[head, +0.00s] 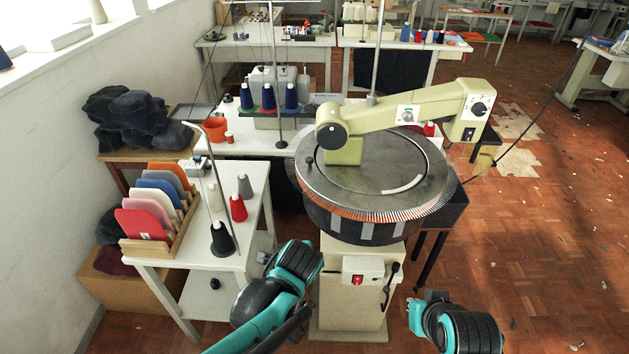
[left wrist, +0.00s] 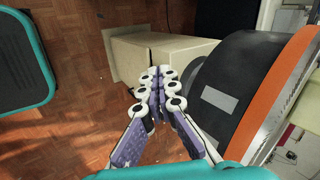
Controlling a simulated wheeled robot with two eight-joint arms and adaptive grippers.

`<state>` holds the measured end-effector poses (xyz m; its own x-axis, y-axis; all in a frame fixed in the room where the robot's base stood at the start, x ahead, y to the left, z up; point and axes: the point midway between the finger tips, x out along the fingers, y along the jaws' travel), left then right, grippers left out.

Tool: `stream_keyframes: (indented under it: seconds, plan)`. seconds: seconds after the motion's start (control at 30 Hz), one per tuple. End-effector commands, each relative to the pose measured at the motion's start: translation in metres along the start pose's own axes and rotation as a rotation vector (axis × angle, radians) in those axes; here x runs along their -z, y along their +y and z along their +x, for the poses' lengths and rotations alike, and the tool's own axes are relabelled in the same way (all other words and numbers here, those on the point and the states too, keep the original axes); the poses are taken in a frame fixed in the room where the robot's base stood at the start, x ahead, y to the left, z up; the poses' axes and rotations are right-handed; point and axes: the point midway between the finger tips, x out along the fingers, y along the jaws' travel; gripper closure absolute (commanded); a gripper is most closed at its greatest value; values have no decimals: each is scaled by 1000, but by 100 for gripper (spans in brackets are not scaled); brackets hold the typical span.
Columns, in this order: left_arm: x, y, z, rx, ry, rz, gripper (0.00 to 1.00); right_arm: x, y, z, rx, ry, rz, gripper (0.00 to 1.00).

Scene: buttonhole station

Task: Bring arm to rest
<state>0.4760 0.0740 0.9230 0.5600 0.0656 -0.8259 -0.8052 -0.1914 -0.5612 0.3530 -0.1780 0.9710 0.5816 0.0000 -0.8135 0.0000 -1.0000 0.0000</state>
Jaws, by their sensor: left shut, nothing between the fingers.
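My left arm (head: 285,285) comes in from the lower left in the head view and is bent in front of the machine, beside the white side table. My left gripper (left wrist: 158,75) shows clearly in the left wrist view. Its purple-padded fingers are together with nothing between them. They appear in front of the machine's cream pedestal (left wrist: 135,58), apart from any held thing. My right arm (head: 460,325) is at the lower right in the head view, over the floor. Its fingers cannot be made out there.
The round machine (head: 368,235) on its pedestal (head: 340,300) stands close ahead, with a switch box and lever. The white side table (head: 195,263) with thread cones and a rack of coloured pieces (head: 160,215) is at left. Open wooden floor (head: 550,240) lies at right.

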Motion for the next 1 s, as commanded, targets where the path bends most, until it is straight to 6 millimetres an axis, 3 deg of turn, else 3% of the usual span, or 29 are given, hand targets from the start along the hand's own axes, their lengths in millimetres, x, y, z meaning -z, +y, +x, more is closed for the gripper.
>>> stream_keyframes:
  seconds: [0.17, 0.27, 0.5, 0.6, 0.8, 1.0]
  plan:
    - [-6, 0, -5, -2, 2, -44, 100, 0, 0, 0, 0, 0, 0, 100]
    - [-24, 1, -19, -7, 6, -190, 100, 0, 0, 0, 0, 0, 0, 100]
    - [-86, 22, -70, -27, 32, -816, 100, 0, 0, 0, 0, 0, 0, 100]
    - [-104, 34, -85, -31, 44, -1053, 100, 0, 0, 0, 0, 0, 0, 100]
    - [-121, 50, -100, -37, 62, -1335, 100, 0, 0, 0, 0, 0, 0, 100]
    - [-123, 52, -102, -38, 67, -1384, 100, 0, 0, 0, 0, 0, 0, 100]
